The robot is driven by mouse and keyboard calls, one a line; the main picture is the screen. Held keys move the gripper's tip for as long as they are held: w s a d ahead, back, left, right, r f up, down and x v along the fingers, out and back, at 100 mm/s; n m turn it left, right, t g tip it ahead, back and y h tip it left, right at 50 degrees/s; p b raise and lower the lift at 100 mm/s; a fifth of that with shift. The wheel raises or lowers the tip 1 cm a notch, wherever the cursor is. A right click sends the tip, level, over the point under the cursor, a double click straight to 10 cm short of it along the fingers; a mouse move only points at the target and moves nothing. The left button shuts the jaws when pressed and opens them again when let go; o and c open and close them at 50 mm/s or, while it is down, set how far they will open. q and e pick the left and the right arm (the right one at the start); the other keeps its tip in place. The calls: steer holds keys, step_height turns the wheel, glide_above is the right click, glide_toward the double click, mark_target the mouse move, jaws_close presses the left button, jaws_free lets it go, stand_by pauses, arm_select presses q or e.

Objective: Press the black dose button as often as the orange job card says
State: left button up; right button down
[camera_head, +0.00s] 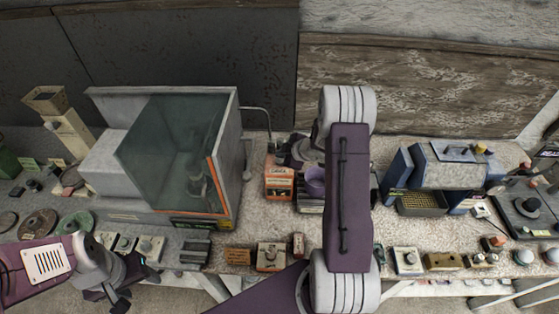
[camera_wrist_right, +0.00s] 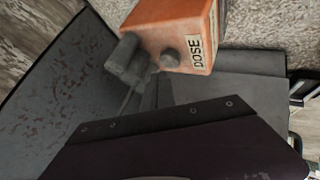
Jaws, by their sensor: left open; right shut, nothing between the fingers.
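The orange dose box (camera_head: 279,184) stands left of my right arm in the head view. In the right wrist view the box (camera_wrist_right: 183,30) bears a DOSE label, with the dark round dose button (camera_wrist_right: 170,58) beside it. My right gripper (camera_head: 300,150) is shut and empty at the box, partly hidden by my arm. Its grey tips (camera_wrist_right: 127,60) show left of the button; contact cannot be told. The orange job card (camera_head: 238,256) lies at the table's front; its print is too small to read. My left gripper (camera_head: 121,287) is open and empty at the front left.
A glass-fronted cabinet (camera_head: 170,155) stands left of the dose box. A blue-grey machine (camera_head: 448,166) stands to the right. Small button boxes (camera_head: 271,256) and (camera_head: 407,260) line the front edge. My right arm hides the table's middle.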

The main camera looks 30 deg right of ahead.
mark_target(281, 162)
steer(key=shift+f, duration=0.1)
stand_by(0.7)
steer(key=shift+f+b, duration=0.3)
steer(key=shift+f, duration=0.05)
steer(key=shift+f+b, duration=0.45)
steer(key=shift+f, duration=0.1)
stand_by(0.6)
steer(key=shift+r, duration=0.15)
steer(key=shift+r+p, duration=0.85)
steer(key=shift+p, duration=0.1)
steer(key=shift+r, duration=0.1)
step_height(281, 162, up, 5)
steer(key=p, duration=0.5)
